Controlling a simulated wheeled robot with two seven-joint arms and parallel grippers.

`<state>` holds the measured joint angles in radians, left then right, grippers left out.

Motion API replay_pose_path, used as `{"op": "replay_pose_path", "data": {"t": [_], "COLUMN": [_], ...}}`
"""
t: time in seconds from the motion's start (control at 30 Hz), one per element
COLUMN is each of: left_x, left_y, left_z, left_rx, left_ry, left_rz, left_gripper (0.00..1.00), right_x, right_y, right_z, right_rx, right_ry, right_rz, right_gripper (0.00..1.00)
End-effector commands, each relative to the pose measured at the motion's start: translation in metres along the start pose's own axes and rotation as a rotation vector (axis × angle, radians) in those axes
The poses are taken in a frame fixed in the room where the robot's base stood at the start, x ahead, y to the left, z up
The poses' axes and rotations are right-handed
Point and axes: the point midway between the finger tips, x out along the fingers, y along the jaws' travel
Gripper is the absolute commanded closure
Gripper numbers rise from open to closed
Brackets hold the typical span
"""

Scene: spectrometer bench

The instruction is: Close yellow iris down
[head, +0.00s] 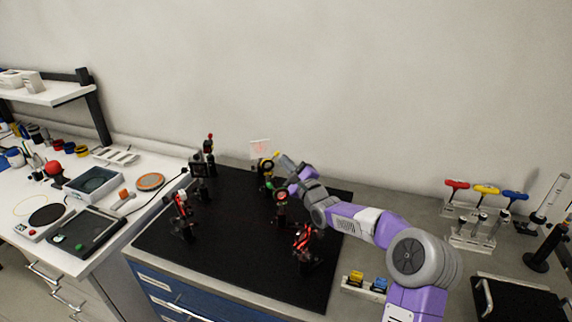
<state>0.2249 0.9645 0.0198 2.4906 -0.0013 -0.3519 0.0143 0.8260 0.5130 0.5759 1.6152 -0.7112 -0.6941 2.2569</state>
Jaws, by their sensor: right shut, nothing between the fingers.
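The yellow iris (265,167) stands upright on a post near the back of the black breadboard (235,235). A small yellow part shows at its upper right. My right arm reaches in from the right, and my right gripper (281,160) is at the iris's right side. The gripper is shut and empty. The fingertips are too small to tell whether they touch the iris. My left gripper is not in view.
Several other optic mounts stand on the board: a red-marked one (182,213) at left, a dark one (199,168) at back left, a red one (306,245) in front. Hex drivers (486,190) stand at right.

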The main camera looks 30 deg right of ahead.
Motion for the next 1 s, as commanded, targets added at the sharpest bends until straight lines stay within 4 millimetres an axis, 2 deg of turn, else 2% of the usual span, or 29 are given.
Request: {"op": "replay_pose_path", "data": {"t": [0.47, 1.0], "left_x": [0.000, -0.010], "left_y": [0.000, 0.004], "left_z": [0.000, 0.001], "left_rx": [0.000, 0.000], "left_ry": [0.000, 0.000], "left_rz": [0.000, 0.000], "left_gripper": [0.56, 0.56], "right_x": [0.003, 0.004], "right_y": [-0.001, -0.003], "right_z": [0.004, 0.008], "right_rx": [-0.002, -0.084], "right_ry": [0.001, 0.001], "right_rz": [0.000, 0.027], "right_gripper": [1.00, 1.00]}}
